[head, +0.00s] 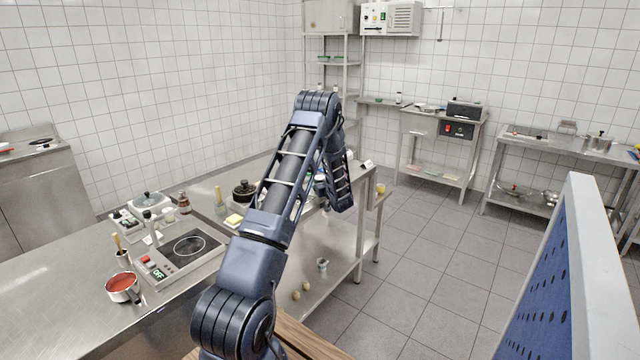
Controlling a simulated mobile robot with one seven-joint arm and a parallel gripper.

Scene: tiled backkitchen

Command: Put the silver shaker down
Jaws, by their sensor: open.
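My arm rises from the bottom centre of the head view, bends at the top, and its forearm drops over the right end of the steel worktable. My gripper is not visible; the arm's lower end hides what lies behind it. I cannot pick out the silver shaker for certain. A small silver cup-like thing (322,265) stands on the table's lower shelf, too small to identify. Small jars (168,214) stand beside the hob on the counter.
A blue perforated panel (548,275) stands at right. The middle floor is clear.

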